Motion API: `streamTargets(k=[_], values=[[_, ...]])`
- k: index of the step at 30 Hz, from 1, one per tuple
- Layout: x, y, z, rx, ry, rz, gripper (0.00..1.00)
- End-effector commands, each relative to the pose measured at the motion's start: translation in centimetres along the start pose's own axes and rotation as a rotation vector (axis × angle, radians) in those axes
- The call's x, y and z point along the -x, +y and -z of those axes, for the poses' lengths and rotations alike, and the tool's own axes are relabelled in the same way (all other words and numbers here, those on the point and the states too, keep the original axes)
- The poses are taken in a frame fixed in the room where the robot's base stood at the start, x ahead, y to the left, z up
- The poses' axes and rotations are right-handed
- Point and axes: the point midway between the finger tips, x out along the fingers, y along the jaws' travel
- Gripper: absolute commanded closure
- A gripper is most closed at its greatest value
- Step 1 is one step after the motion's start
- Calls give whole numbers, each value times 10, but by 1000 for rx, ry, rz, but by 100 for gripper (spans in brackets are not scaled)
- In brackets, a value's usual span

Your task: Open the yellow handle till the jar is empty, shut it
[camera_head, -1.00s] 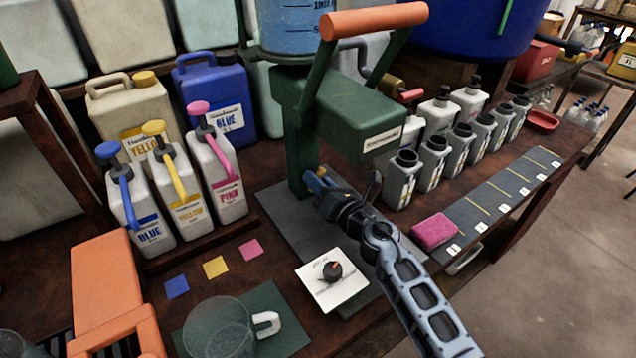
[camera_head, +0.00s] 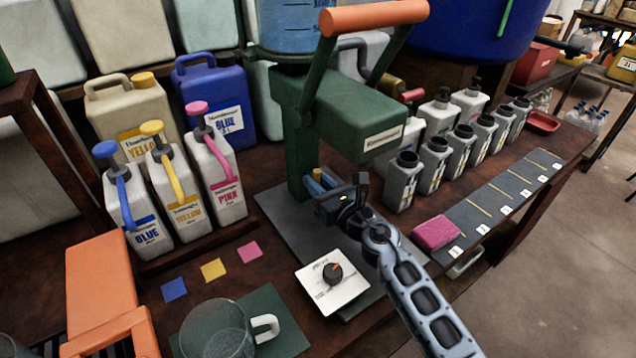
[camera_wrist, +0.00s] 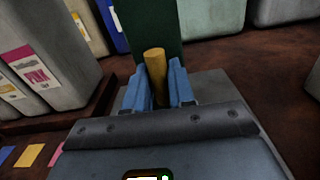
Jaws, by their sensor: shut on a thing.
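My gripper (camera_wrist: 155,88) is shut on a yellow handle (camera_wrist: 155,62), a short upright rod between the two blue fingers in the wrist view. In the head view my gripper (camera_head: 318,182) is at the foot of the green stand (camera_head: 301,150), below its green housing; the handle is mostly hidden there. A clear graduated jar (camera_head: 300,25) with blue liquid stands above the green housing at the top; its upper part is cut off. A glass jug (camera_head: 217,332) with a white handle stands on a dark green mat at the bottom.
An orange lever (camera_head: 375,17) rises over the housing. A white dial plate (camera_head: 332,283) lies just below my gripper. Blue, yellow and pink pump bottles stand left, several grey bottles right. A pink sponge (camera_head: 436,232) lies right of my arm.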

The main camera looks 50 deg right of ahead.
Motion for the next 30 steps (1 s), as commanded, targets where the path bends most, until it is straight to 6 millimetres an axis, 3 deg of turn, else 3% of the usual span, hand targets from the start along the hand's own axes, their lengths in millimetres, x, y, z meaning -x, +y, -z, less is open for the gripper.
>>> streamTargets(k=[9,10,18,26,30], values=[[-1,0,-2,0,-3,0,100],[-1,0,-2,0,-3,0,73],[0,0,-1,0,-1,0,49],[2,0,0,0,0,0,49],[15,0,1,-1,1,-1,49]])
